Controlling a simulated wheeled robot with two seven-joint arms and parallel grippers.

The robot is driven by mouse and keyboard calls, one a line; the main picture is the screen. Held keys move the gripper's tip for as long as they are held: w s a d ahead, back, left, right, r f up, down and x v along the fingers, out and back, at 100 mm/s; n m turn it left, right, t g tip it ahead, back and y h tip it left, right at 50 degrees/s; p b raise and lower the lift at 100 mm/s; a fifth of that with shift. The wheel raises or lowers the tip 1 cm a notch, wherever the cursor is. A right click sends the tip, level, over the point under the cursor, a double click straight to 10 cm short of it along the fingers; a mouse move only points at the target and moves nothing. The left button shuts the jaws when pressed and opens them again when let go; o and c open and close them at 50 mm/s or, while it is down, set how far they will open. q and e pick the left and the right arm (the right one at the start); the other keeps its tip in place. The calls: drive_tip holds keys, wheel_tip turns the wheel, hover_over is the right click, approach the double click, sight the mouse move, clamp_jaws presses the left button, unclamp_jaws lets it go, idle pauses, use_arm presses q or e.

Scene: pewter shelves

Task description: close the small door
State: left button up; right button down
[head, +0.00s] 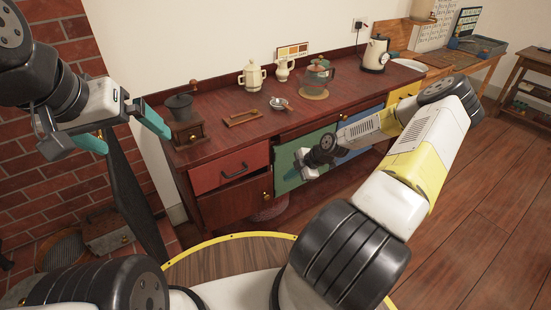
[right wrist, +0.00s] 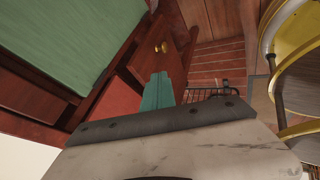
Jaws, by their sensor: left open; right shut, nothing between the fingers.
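The small door (head: 232,203) is dark red-brown with a brass knob (head: 265,195), under the red drawer at the left end of the cabinet. It stands ajar, with a dark gap along its top. In the right wrist view the small door (right wrist: 178,62) juts out from the cabinet, its knob showing. My right gripper (head: 308,172) is shut and empty, in front of the green panel, right of the door. Its teal fingers (right wrist: 157,92) appear close to the door; I cannot tell whether they touch. My left gripper (head: 122,130) is open and empty, left of the cabinet.
The countertop holds a coffee grinder (head: 184,118), a small wooden tray (head: 243,118), a metal bowl (head: 279,103), a glass kettle (head: 316,80) and pale pots. A green panel (head: 290,165) adjoins the door. A brick wall (head: 60,160) stands left. Floor at the right is clear.

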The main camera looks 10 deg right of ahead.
approach(267, 183)
wheel_tip(267, 183, down, 3)
drive_tip(key=s+a, duration=0.2)
drive_tip(key=shift+w+a+f, duration=0.1)
drive_tip(key=shift+w, duration=0.8)
drive_tip(key=shift+w+a+f, duration=0.1)
drive_tip(key=shift+w+a, duration=0.05)
drive_tip(key=shift+w, duration=0.75)
